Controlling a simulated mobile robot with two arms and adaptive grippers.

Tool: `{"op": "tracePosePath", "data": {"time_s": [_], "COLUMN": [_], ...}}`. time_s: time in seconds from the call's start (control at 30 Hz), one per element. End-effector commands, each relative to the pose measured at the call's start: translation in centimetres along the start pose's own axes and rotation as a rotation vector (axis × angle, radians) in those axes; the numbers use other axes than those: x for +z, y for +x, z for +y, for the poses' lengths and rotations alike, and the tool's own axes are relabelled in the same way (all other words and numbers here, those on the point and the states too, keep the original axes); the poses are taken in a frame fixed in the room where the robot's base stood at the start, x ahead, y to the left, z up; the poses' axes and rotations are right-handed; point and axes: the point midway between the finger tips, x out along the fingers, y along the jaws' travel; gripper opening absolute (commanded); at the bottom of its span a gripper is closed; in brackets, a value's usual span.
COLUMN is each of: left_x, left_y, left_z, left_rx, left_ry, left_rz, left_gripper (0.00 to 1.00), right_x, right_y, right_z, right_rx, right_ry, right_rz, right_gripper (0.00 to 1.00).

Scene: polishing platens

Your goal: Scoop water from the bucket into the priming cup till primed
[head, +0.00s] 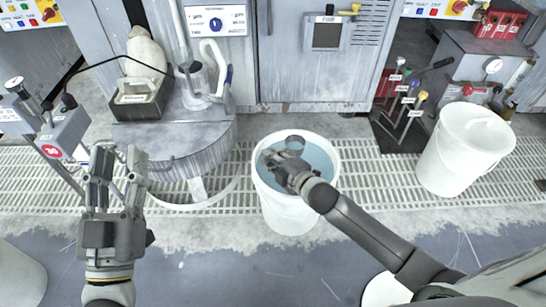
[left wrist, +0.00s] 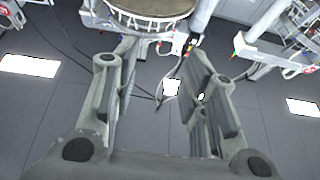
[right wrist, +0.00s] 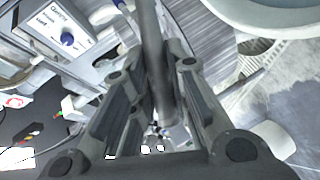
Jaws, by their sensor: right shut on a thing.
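The white bucket (head: 285,212) stands on the floor grating with bluish water (head: 318,155) inside. My right gripper (head: 272,160) is over the bucket's mouth, shut on the grey handle of a scoop (head: 294,143). The scoop's round cup is at the water, near the bucket's far side; how full it is I cannot tell. The handle (right wrist: 153,60) runs between the fingers in the right wrist view. My left gripper (head: 117,165) is open and empty, raised at the left.
A second white bucket (head: 465,150) stands at the right beside a rack of levers (head: 400,110). A dark tray (head: 140,105) with a pale bottle is left of the clear cup. Grey cabinets line the back. The floor in front is mostly clear.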

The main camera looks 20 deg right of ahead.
Motion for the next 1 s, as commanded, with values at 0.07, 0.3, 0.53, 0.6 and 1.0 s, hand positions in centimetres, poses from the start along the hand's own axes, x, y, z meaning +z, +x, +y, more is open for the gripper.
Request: {"op": "tracePosePath", "data": {"time_s": [0.07, 0.3, 0.53, 0.6, 1.0], "left_x": [0.5, 2.0, 3.5, 4.0, 6.5], "left_y": [0.0, -0.2, -0.5, -0.7, -1.7], "left_z": [-0.1, -0.3, -0.5, -0.6, -0.9], "left_rx": [-0.002, -0.006, -0.011, -0.012, -0.02], "left_ry": [0.001, 0.005, 0.007, 0.008, 0.011], "left_rz": [-0.03, -0.119, -0.203, -0.23, -0.377], "left_gripper": [0.4, 0.4, 0.4, 0.4, 0.4], "right_x": [-0.1, -0.2, -0.3, -0.3, -0.4], "right_y": [-0.1, -0.1, -0.2, -0.3, -0.4], "right_z": [0.3, 0.6, 0.9, 1.0, 1.5], "right_rx": [0.002, 0.002, 0.002, 0.002, 0.002], "right_ry": [-0.001, -0.001, -0.001, -0.001, -0.001], "right_rz": [0.001, 0.001, 0.001, 0.001, 0.001], "right_gripper": [0.0, 0.0, 0.0, 0.0, 0.0]}}
